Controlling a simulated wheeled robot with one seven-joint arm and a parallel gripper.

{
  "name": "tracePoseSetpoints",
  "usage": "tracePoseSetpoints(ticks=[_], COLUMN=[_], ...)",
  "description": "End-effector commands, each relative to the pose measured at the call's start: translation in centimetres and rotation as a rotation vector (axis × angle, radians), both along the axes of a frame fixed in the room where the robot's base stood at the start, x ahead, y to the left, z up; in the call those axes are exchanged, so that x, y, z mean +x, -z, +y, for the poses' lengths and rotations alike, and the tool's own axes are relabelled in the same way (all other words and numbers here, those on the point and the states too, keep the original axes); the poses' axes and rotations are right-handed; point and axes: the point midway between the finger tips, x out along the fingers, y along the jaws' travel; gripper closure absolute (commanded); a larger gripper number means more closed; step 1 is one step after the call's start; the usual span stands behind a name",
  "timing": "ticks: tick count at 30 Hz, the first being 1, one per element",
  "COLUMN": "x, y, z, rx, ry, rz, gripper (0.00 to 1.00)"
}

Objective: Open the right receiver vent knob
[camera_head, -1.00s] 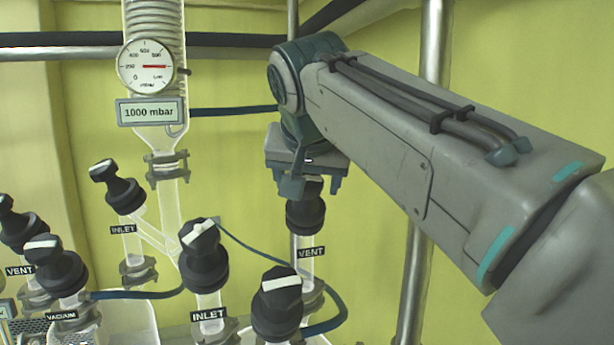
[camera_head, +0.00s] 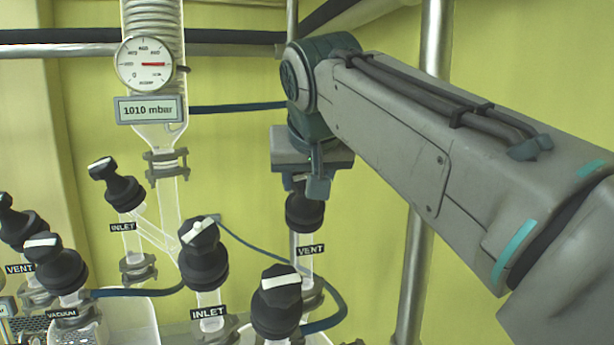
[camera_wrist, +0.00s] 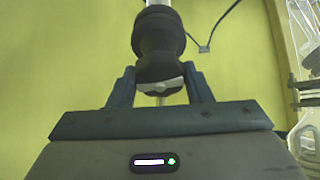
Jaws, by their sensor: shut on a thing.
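The right receiver vent knob (camera_head: 304,212) is black and sits above a "VENT" label (camera_head: 311,250) in the head view. My gripper (camera_head: 308,184) is over it from above, with its fingers at the knob's top. In the wrist view the knob (camera_wrist: 160,45) shows between the two fingers of my gripper (camera_wrist: 160,85), which are shut on its narrow handle end. Part of the handle is hidden by the fingers in the head view.
Black inlet knobs (camera_head: 203,254) and another black knob with a white bar (camera_head: 276,302) stand close at the left and front. A dark hose (camera_head: 335,305) curves near the vent. A pressure display (camera_head: 150,109) reads 1010 mbar; a metal post (camera_head: 420,260) stands at right.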

Motion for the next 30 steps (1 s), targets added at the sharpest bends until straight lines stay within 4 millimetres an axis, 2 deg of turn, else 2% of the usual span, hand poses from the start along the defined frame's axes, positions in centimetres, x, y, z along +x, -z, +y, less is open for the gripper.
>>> tracePoseSetpoints(ticks=[30], x=[0.00], y=[-0.32], z=[0.03], rx=[-0.477], ry=[-0.833], rz=[-0.041], gripper=[0.78])
